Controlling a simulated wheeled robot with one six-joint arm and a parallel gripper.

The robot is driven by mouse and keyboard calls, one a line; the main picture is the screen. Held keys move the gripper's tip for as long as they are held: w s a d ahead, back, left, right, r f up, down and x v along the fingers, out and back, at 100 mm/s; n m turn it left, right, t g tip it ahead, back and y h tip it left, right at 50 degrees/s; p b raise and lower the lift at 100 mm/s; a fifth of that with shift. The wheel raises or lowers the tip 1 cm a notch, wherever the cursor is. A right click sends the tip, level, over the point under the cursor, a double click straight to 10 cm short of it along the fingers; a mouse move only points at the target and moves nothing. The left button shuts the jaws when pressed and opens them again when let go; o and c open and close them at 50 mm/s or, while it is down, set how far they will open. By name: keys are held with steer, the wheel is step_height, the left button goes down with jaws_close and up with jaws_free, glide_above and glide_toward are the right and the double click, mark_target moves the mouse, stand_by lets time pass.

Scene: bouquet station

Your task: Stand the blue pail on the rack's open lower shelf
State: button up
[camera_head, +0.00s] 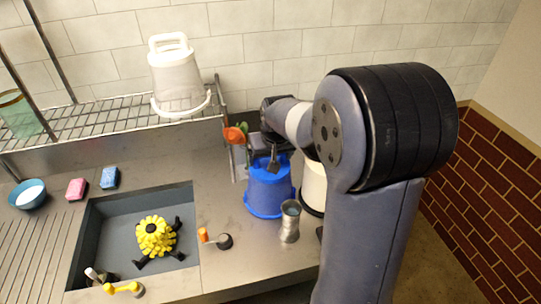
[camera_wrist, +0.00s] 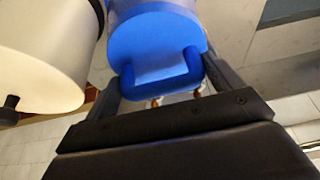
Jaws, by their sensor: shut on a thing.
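The blue pail (camera_head: 268,192) is right of the sink in the head view, wide rim down and narrower end up. My gripper (camera_head: 274,160) is over its top, shut on its handle. In the wrist view the blue pail (camera_wrist: 152,38) shows close up, its loop handle between my two fingers (camera_wrist: 166,72). I cannot tell whether its rim touches the counter. The rack's wire shelf (camera_head: 75,126) spans the back left, with a translucent white pail (camera_head: 176,78) on its right end and a greenish glass (camera_head: 18,112) at its left. Its middle is clear.
A white container (camera_head: 313,186) is partly behind my arm. An orange-red item (camera_head: 235,134) stands behind the pail. The sink (camera_head: 95,230) holds a yellow-and-black object (camera_head: 155,236). Sponges (camera_head: 109,178) and a bowl (camera_head: 28,194) sit left.

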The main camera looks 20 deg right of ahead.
steer(key=shift+f, duration=0.2)
steer(key=o, duration=1.3)
steer(key=shift+r, duration=0.1)
steer(key=shift+c, duration=0.2)
steer(key=shift+r, duration=0.1)
